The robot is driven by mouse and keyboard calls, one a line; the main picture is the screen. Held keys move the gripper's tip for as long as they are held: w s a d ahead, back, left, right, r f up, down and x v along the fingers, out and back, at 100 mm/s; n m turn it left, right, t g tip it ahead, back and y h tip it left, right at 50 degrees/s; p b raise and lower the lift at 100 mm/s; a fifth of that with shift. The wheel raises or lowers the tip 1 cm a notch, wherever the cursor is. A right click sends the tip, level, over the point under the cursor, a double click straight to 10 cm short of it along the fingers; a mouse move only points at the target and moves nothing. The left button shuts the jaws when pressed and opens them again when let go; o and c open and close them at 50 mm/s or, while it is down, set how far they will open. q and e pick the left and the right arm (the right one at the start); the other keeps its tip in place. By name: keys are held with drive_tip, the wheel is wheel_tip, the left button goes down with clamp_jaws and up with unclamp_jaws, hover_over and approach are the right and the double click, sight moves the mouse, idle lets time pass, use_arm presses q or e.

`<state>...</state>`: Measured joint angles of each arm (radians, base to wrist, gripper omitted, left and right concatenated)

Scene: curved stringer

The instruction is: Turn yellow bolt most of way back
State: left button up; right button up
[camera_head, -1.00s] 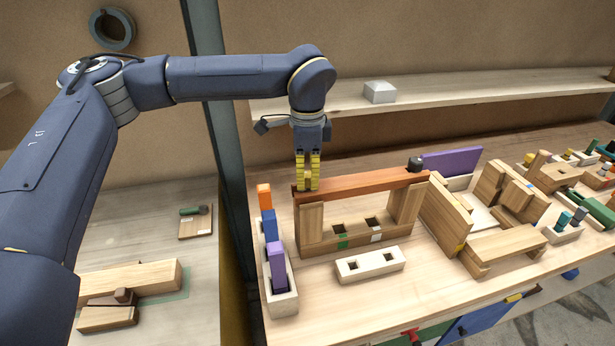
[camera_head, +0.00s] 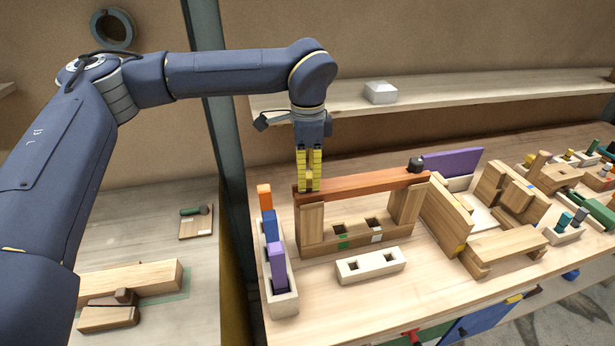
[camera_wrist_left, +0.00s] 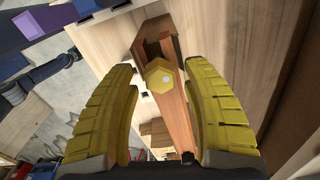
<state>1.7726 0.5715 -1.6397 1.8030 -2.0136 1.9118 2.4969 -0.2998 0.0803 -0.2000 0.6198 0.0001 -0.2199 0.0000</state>
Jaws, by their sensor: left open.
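The yellow bolt (camera_wrist_left: 160,78) has a hexagonal head and sits on the reddish-brown bar, seen end-on in the left wrist view. My left gripper (camera_head: 309,188) points down at the left end of the reddish-brown bar (camera_head: 365,184). Its yellow fingers are open, one on each side of the bolt head in the left wrist view (camera_wrist_left: 163,100), with gaps between. In the head view the fingers largely hide the bolt. The bar lies across two wooden uprights. My right gripper is not in view.
A black knob (camera_head: 415,164) sits at the bar's right end. A rack of coloured blocks (camera_head: 284,303) stands front left of the frame, and a pale two-hole block (camera_head: 370,265) lies in front. Wooden assemblies crowd the right. The table front is fairly clear.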

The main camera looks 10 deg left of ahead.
use_arm(q)
wheel_tip(320, 180, up, 11)
idle(0.4)
drive_tip(key=shift+s+d, duration=0.1)
